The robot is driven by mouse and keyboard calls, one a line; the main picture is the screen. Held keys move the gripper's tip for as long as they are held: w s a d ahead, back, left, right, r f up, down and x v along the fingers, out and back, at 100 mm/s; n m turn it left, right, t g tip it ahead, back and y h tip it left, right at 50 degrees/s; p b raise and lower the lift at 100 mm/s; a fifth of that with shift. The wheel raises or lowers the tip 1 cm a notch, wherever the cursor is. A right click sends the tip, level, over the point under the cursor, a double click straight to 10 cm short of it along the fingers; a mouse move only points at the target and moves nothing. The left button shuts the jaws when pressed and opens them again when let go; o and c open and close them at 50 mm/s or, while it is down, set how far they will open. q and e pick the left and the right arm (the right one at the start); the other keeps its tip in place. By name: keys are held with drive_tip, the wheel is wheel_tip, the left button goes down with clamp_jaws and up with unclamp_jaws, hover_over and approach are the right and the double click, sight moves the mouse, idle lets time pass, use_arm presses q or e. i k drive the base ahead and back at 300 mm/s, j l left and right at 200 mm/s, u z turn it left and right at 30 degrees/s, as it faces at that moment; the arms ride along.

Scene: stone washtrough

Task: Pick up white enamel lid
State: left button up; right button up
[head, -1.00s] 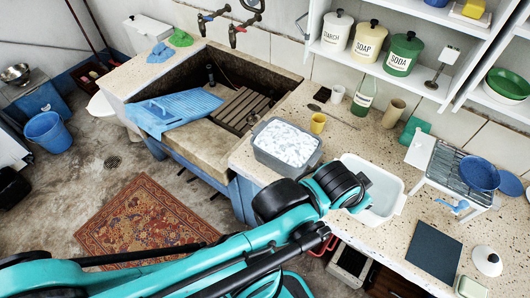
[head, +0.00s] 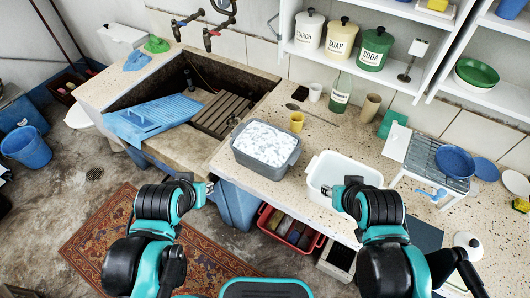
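The white enamel lid (head: 463,239), a round white lid with a dark knob, lies on the speckled counter at the lower right, beside a dark square mat (head: 422,234). My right arm covers part of its surroundings. My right gripper (head: 328,190) is at the white basin's near left side, well left of the lid. My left gripper (head: 210,187) is in front of the counter's edge, far from the lid. Both grippers are small and mostly hidden by their wrists, so their opening is unclear. I see nothing held in either.
A grey tub of suds (head: 266,164) and a white basin (head: 318,174) stand on the counter (head: 330,127). A wire rack (head: 425,153) with a blue bowl (head: 455,161) stands behind the lid. Shelves hang above. The stone trough (head: 185,150) is at left.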

sight(475, 248)
drive_tip(key=z, duration=2.3)
drive_tip(key=i+l+u, duration=0.55)
drive_tip(key=l+u, duration=0.15)
drive_tip(key=u, duration=0.15)
drive_tip(key=i+l+u, duration=0.2)
drive_tip(key=l+u, duration=0.2)
drive_tip(key=l, duration=0.1)
